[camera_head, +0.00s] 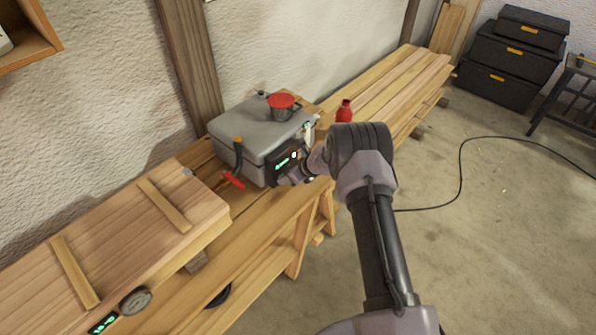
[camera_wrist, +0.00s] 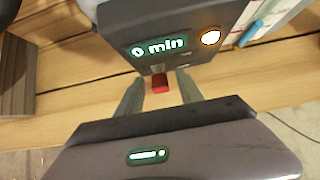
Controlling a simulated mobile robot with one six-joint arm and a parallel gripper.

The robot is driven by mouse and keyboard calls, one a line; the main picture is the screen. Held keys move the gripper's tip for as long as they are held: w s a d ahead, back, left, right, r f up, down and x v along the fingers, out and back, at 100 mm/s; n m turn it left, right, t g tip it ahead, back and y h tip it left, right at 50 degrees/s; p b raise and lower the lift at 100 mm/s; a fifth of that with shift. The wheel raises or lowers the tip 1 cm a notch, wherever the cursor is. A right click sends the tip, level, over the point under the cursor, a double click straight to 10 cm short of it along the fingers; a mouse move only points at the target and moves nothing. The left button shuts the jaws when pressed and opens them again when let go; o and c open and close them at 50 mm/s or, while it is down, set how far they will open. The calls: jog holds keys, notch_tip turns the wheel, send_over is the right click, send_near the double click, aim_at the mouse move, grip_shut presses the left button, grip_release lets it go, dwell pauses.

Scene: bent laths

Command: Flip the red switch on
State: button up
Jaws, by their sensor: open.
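The red switch (camera_wrist: 160,83) is a small red block below the dark front panel of a grey box (camera_head: 240,132), which stands on the wooden bench. The panel (camera_head: 290,155) carries a green "0 min" display and a lit round dial, both clear in the wrist view (camera_wrist: 160,47). My gripper (camera_wrist: 158,80) is open, with its two fingers on either side of the switch and gaps showing beside it. I cannot tell whether it touches the switch. In the head view my gripper (camera_head: 288,178) is small, close to the panel, and the switch is hidden there.
A red funnel-like cup (camera_head: 281,101) sits on the grey box and a red bottle (camera_head: 345,112) stands behind my arm. A long wooden box (camera_head: 100,235) fills the bench's left part. A red-handled thing (camera_head: 233,180) lies beside the grey box. A cable (camera_head: 461,160) crosses the floor.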

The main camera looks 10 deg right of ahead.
jog(key=p+v, duration=0.1)
jog(key=v, duration=1.5)
jog(key=shift+p, duration=0.4)
jog(key=s+a+r+n+b, duration=0.4)
jog(key=s+a+r+n, duration=0.1)
jog(key=s+r+n, duration=0.15)
jog(key=s+a+r+n+b, duration=0.3)
jog(key=s+a+r+n, duration=0.2)
jog(key=r, duration=0.3)
jog(key=s+n+h+b, duration=0.2)
jog(key=s+n+b, duration=0.5)
jog(key=s+n, duration=0.6)
jog(key=s, duration=1.1)
jog(key=shift+s+d+f+g+h, duration=0.2)
jog(key=shift+s+d+g+h, duration=0.05)
jog(key=shift+g+h, duration=0.05)
